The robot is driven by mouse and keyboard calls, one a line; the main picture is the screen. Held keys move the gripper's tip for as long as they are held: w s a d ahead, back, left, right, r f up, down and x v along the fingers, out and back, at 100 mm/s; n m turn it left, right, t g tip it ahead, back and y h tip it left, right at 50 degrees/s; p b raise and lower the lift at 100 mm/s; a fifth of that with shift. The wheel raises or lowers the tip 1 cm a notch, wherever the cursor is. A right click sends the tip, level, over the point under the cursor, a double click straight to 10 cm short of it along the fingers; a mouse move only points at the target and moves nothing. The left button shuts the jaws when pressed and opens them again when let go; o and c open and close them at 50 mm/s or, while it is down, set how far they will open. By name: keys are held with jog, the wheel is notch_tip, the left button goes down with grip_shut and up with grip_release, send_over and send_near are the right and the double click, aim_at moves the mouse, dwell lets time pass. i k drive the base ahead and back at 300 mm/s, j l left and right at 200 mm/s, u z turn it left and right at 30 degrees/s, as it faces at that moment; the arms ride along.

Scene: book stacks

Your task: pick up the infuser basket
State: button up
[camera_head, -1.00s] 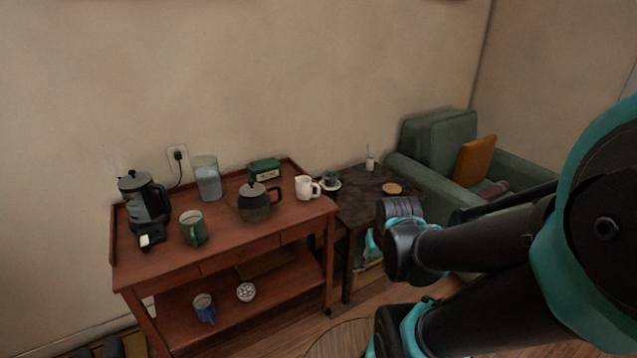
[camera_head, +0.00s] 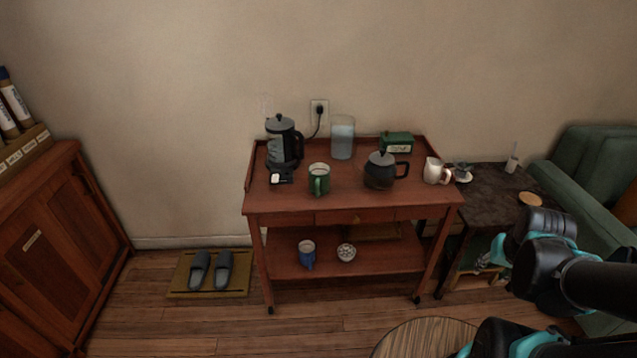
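I cannot make out the infuser basket for certain. A small dark object (camera_head: 462,168) rests on a white saucer at the left end of the dark side table (camera_head: 500,190), and a small round whitish piece with dark spots (camera_head: 346,252) sits on the cart's lower shelf. Either is too small to identify. My gripper (camera_head: 488,262) seems to be the teal-edged end at lower right, in front of the side table and apart from both objects. Its fingers are too small and partly hidden to show whether they are open.
A red-brown wooden cart (camera_head: 285,205) holds a black kettle (camera_head: 284,145), a glass jar (camera_head: 342,138), a green mug (camera_head: 319,180), a dark teapot (camera_head: 379,172) and a white pitcher (camera_head: 433,170). A round wooden top (camera_head: 425,338) stands in front. Slippers (camera_head: 210,270) lie left; floor between is clear.

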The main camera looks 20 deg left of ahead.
aim_at(462, 166)
jog(key=i+l+u, duration=0.45)
jog(key=i+l, duration=0.3)
jog(key=i+l+u, duration=0.25)
jog(key=l, duration=0.2)
jog(key=i+l+u, duration=0.2)
jog(key=l, duration=0.3)
jog(key=i, duration=0.1)
